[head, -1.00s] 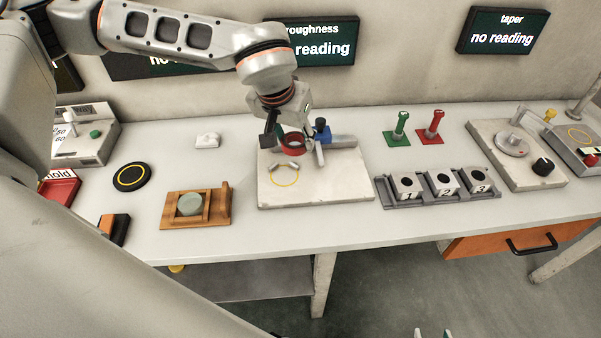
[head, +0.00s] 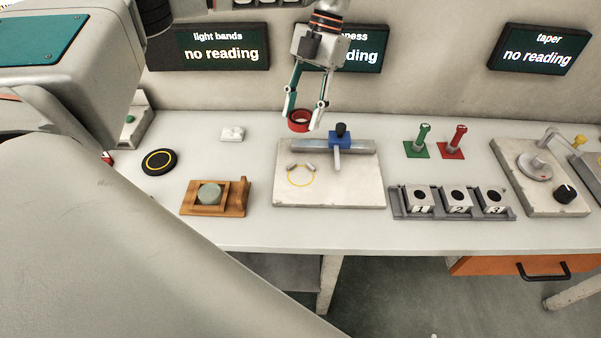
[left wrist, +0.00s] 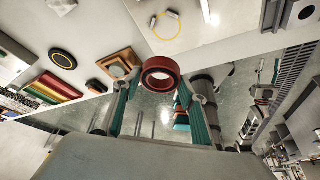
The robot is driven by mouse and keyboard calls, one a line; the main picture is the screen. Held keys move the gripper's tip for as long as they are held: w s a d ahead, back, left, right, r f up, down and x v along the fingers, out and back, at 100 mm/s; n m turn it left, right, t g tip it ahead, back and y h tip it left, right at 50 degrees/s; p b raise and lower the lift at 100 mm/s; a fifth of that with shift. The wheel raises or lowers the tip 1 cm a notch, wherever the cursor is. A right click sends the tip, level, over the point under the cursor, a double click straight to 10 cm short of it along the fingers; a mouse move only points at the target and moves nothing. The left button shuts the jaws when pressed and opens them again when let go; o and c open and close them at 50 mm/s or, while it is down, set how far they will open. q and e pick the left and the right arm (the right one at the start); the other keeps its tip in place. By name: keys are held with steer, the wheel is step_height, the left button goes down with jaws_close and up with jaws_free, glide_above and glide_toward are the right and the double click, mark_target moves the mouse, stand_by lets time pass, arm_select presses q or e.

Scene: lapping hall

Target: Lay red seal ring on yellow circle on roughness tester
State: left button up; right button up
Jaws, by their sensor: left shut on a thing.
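The red seal ring (head: 300,120) is held between the fingertips of my left gripper (head: 305,117), above the back edge of the roughness tester. It also shows in the left wrist view (left wrist: 161,76), between the fingertips. The roughness tester (head: 345,190) is a pale slab with a blue and grey probe unit (head: 340,140) at its back. The yellow circle (head: 300,176) is drawn on the slab's left part, with two small grey pieces at its upper edge. Nothing lies on the circle. My right gripper is not in view.
A wooden holder (head: 240,198) with a grey-green disc stands left of the slab. A row of numbered blocks (head: 455,205) lies to its right, with green (head: 418,153) and red (head: 454,153) stands behind. A black disc (head: 159,161) lies farther left.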

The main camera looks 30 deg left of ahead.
arm_select(q)
steer(key=n, duration=0.1)
steer(key=r+n+h, duration=0.1)
steer(key=n, duration=0.2)
steer(key=shift+s+r+h, duration=0.2)
steer(key=shift+s+h, duration=0.1)
steer(key=shift+h, duration=0.1)
steer(key=n+t+h+p, duration=0.1)
steer(key=n, duration=0.3)
glide_toward(301, 178)
steer(key=x, duration=0.6)
steer(key=shift+s+f, duration=0.1)
steer(key=o, duration=1.2)
steer(key=shift+o, duration=0.2)
steer(key=v, duration=1.2)
steer(key=shift+b, duration=0.35)
